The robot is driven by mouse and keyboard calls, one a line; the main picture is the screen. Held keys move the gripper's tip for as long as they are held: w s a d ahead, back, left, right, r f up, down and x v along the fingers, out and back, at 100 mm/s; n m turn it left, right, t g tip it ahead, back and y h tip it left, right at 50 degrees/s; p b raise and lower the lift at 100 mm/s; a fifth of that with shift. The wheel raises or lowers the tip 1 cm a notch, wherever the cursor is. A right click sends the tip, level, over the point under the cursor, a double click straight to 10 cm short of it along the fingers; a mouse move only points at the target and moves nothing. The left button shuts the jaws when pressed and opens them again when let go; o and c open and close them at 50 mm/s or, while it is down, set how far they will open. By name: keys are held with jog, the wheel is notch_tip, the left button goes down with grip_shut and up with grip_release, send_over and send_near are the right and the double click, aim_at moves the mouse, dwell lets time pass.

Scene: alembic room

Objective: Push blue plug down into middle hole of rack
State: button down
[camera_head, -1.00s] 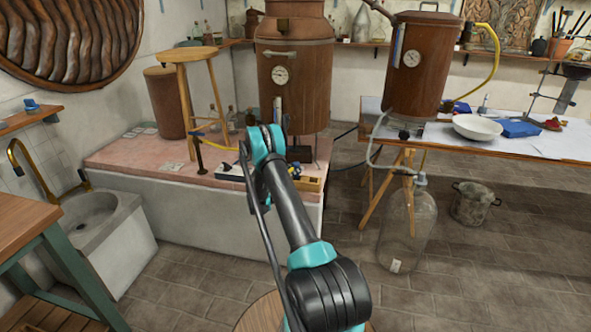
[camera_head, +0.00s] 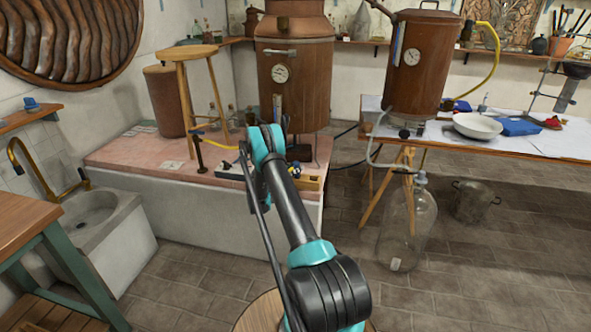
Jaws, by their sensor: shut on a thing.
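My arm reaches forward over the pink-topped counter (camera_head: 130,158), and its teal joint hides much of the middle. My gripper is not distinguishable; it is hidden behind the arm. A low wooden piece (camera_head: 310,184), perhaps part of the rack, shows on the counter just right of the arm. A small white and black item (camera_head: 230,171) lies left of the arm. No blue plug and no rack hole can be made out, so I cannot tell how the plug sits.
A copper still (camera_head: 293,85) stands behind the arm, with a wooden stool (camera_head: 186,52) to its left. A stone sink (camera_head: 95,215) is at left. A paper-covered table (camera_head: 380,128) and a large glass bottle (camera_head: 408,225) are at right. The floor between is open.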

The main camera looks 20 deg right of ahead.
jog(key=shift+f, duration=1.4)
dwell(3.0)
jog(key=c, duration=1.1)
grip_release()
jog(key=shift+o, duration=0.2)
jog(key=shift+a, duration=0.1)
jog(key=v, duration=1.2)
jog(key=s+r+n+g+y, duration=0.2)
jog(key=s+r+n+y, duration=0.55)
jog(key=s+r, duration=0.85)
jog(key=s+a+n+y, duration=0.2)
jog(key=s+a+y, duration=0.1)
jog(key=s, duration=0.7)
jog(key=s+a+n+y, duration=0.2)
jog(key=s+a, duration=0.3)
jog(key=s, duration=0.6)
jog(key=s+a+n+y, duration=0.2)
jog(key=s+a+y, duration=0.2)
jog(key=s, duration=0.6)
jog(key=shift+s+a+r, duration=0.15)
jog(key=shift+a+r, duration=0.25)
jog(key=shift+a, duration=0.15)
